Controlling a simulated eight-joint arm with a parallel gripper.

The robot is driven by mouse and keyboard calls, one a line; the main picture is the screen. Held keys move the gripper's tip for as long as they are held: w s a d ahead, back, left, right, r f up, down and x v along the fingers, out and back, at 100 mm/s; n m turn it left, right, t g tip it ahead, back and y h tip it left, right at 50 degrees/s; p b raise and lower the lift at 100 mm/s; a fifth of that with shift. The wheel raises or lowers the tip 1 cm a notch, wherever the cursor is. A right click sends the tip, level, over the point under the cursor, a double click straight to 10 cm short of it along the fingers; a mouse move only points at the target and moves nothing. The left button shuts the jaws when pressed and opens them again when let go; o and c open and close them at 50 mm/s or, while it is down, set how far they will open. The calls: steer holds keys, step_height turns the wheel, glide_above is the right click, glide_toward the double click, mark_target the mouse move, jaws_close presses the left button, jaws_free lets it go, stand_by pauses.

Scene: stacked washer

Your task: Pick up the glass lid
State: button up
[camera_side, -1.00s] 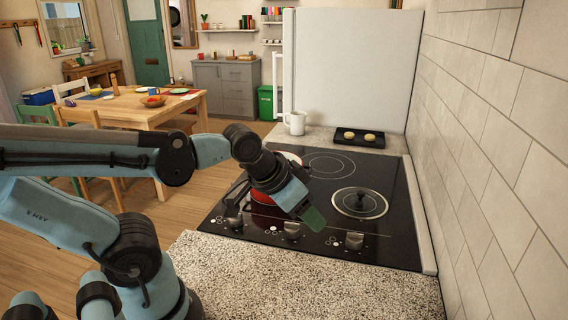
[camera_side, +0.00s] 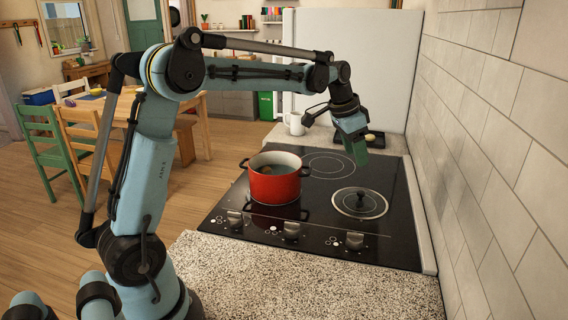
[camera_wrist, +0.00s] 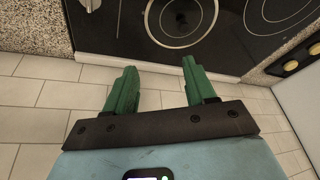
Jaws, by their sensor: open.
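The glass lid (camera_side: 359,203) lies flat on the right front part of the black hob. It is a clear disc with a pale metal rim and a dark knob at its middle. In the wrist view the lid (camera_wrist: 181,21) shows at the top, beyond my fingertips and partly cut off by the frame edge. My gripper (camera_side: 355,150) has green fingers, which are apart and empty in the wrist view (camera_wrist: 160,76). In the side view it hangs above the back right of the hob, higher than the lid and behind it, not touching it.
A red pot (camera_side: 275,184) stands on the hob left of the lid. Control knobs (camera_side: 291,230) line the front edge. A dark tray (camera_wrist: 299,62) with yellowish round items and a white mug (camera_side: 295,124) are behind the hob. A tiled wall (camera_side: 500,170) bounds the right.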

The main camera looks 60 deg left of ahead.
steer(key=m, duration=0.1)
glide_toward(360, 192)
steer(key=shift+g+h, duration=0.3)
steer(key=shift+g, duration=0.1)
steer(key=x, duration=0.9)
steer(key=shift+w+a+f, duration=0.1)
steer(key=shift+w+a, duration=0.15)
steer(key=shift+w, duration=0.2)
steer(key=shift+c, duration=0.3)
jaws_close()
